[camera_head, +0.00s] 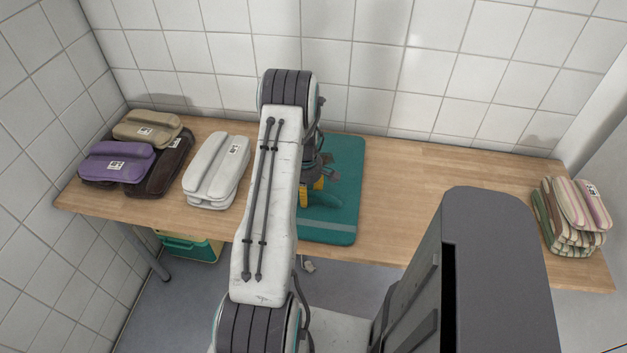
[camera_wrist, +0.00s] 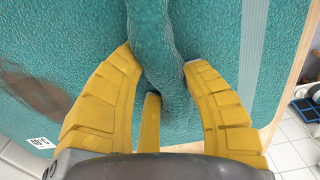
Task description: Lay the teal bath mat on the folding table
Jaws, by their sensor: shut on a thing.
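The teal bath mat (camera_head: 342,190) lies flat on the wooden folding table (camera_head: 420,205), near the middle, with its front edge close to the table's front edge. It has a paler stripe near the front. My arm hides its left part in the head view. My gripper (camera_head: 316,192) is low over the mat. In the wrist view, the yellow fingers of my gripper (camera_wrist: 160,72) are shut on a raised fold of the mat (camera_wrist: 205,30). A small white label (camera_wrist: 41,143) shows at a mat corner.
Purple (camera_head: 115,163), tan (camera_head: 147,130) and dark brown folded textiles lie at the table's left end. A white folded one (camera_head: 217,170) sits left of my arm. Striped folded cloths (camera_head: 573,215) are at the right end. Between mat and stripes the table is clear. A green crate (camera_head: 190,246) stands below.

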